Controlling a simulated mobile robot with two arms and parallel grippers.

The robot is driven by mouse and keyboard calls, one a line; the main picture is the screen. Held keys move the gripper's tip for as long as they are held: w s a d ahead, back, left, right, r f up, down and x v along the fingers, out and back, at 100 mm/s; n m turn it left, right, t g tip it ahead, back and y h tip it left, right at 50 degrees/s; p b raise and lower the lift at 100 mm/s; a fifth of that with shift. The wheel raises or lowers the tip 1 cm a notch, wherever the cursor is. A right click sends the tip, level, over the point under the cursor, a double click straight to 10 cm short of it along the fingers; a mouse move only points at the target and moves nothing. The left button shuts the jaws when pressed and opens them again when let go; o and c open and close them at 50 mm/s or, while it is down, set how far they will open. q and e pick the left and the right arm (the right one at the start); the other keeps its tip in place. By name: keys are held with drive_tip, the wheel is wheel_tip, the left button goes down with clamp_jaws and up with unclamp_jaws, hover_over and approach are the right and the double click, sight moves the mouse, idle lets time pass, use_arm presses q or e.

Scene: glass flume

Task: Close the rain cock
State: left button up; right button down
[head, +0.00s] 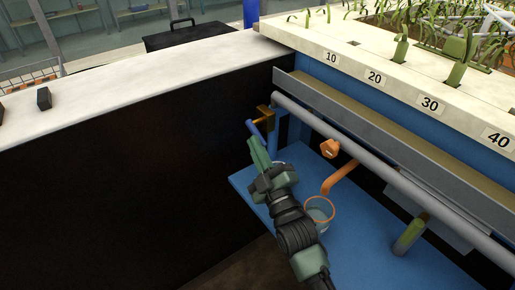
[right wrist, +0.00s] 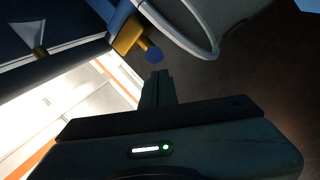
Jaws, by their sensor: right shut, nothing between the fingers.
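A brass cock (head: 264,111) with a blue lever (head: 254,127) sits at the left end of the grey pipe (head: 350,146). No label on it shows, so I take it as the rain cock. In the right wrist view the brass body (right wrist: 129,35) and the round blue lever end (right wrist: 154,55) lie just beyond my fingertips. My right gripper (head: 256,150) is shut and empty, its fingers pointing up just below the lever; in the wrist view its fingertips (right wrist: 158,76) look close to the lever end, and contact cannot be told. My left gripper is not in view.
An orange tap (head: 342,175) with an orange knob (head: 329,149) hangs over a clear, orange-rimmed bucket (head: 319,211) on the blue shelf (head: 365,250), right of my arm. A yellow-green handle (head: 409,236) stands farther right. A black wall (head: 150,150) bounds the left.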

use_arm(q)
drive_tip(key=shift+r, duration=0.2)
use_arm(e)
drive_tip(key=shift+w+d+f, duration=0.15)
drive_tip(key=shift+w, duration=0.05)
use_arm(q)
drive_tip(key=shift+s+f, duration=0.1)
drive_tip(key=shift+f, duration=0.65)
use_arm(e)
drive_tip(key=shift+w+a+f, duration=0.1)
drive_tip(key=shift+w+f, duration=0.05)
drive_tip(key=shift+f, duration=0.25)
drive_tip(key=shift+w+a+f, duration=0.1)
drive_tip(key=shift+f, duration=0.3)
